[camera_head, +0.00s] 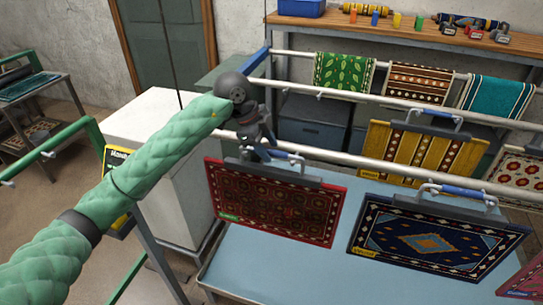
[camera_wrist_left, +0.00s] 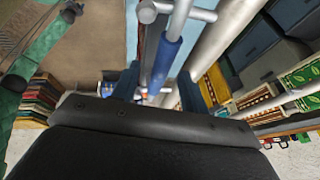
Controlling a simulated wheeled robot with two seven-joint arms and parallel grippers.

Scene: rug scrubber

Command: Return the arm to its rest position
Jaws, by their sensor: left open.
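My left arm, in a green quilted sleeve, reaches in from the left in the head view. My left gripper (camera_head: 265,150) is at the hanger of the red patterned rug (camera_head: 275,205), close to the hanger's blue handle (camera_head: 282,154). In the left wrist view the gripper (camera_wrist_left: 158,82) has its two blue fingers apart. A blue handle (camera_wrist_left: 167,58) on a metal bar shows between them, not clamped. Whether a finger touches it I cannot tell. The rug hangs from the front rail. My right gripper is not in view.
A dark blue rug (camera_head: 435,240) hangs to the right of the red one, with a yellow striped rug (camera_head: 420,150) behind. White rails (camera_head: 370,165) cross near my gripper. A pale blue table (camera_head: 270,270) lies below. A white cabinet (camera_head: 150,120) stands behind my arm.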

